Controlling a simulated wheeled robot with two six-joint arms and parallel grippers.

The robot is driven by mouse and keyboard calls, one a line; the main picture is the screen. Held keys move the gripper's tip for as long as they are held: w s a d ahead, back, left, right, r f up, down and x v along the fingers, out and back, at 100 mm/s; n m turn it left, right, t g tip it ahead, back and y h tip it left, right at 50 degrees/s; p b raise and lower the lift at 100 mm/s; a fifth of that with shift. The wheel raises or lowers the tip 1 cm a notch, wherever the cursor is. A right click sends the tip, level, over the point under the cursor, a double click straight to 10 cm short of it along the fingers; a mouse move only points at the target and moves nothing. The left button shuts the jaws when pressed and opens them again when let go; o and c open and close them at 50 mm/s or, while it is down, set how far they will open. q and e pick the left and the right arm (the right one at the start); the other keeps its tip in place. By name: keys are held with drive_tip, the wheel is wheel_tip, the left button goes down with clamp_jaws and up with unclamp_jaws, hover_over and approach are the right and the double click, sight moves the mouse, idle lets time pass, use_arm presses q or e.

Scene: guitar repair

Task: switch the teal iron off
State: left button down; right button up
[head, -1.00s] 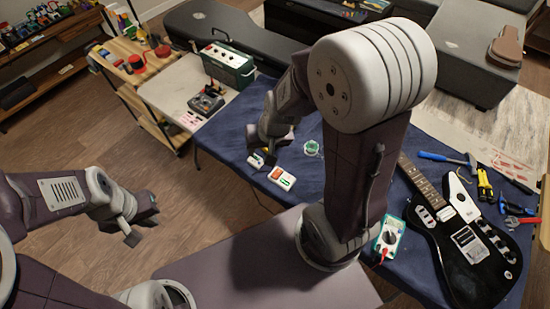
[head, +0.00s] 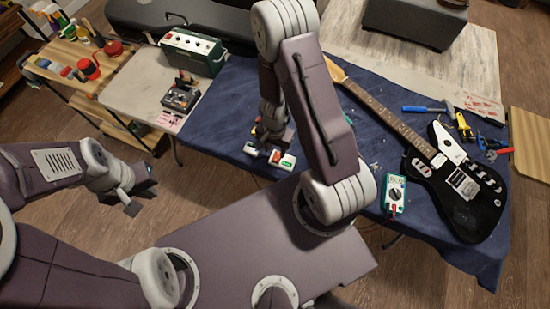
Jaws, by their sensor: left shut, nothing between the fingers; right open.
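I cannot make out a teal iron for certain in the head view. A small white switch box (head: 287,162) with a green and a red patch lies on the blue cloth at the table's near edge. A smaller white piece (head: 250,149) is left of it. My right gripper (head: 268,142) is open, pointing down right above the box; its fingers partly hide the box, and I cannot tell whether they touch it. My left gripper (head: 138,200) is shut and empty, out over the floor at the left, away from the table.
A black electric guitar (head: 463,195) and a teal-edged meter (head: 395,194) lie on the blue cloth (head: 225,120) at right, with hand tools beyond. A dark device (head: 182,97) and a green box (head: 192,52) stand on the pale tabletop at left.

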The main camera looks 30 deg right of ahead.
sight(275, 160)
wheel_tip(275, 160, down, 6)
drive_tip(key=b, duration=0.5)
drive_tip(key=shift+s+d+f, duration=0.1)
drive_tip(key=shift+s+f, duration=0.05)
use_arm(q)
wheel_tip(275, 160, down, 6)
